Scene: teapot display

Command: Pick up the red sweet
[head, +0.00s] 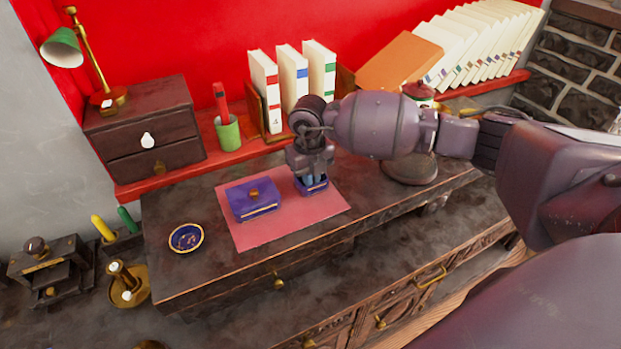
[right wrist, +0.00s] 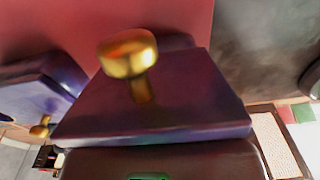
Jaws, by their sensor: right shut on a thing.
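In the right wrist view a purple lid with a gold knob (right wrist: 130,55) fills the middle, and another purple box (right wrist: 45,88) shows at the left. No red sweet is visible in either view. My left gripper is not in view.
The pink mat (head: 256,236) lies on a dark desk (head: 215,271). A blue dish (head: 186,238) stands at the left. Behind are a drawer box (head: 140,128), a green pen cup (head: 228,133) and upright books (head: 292,75). The desk's front left is clear.

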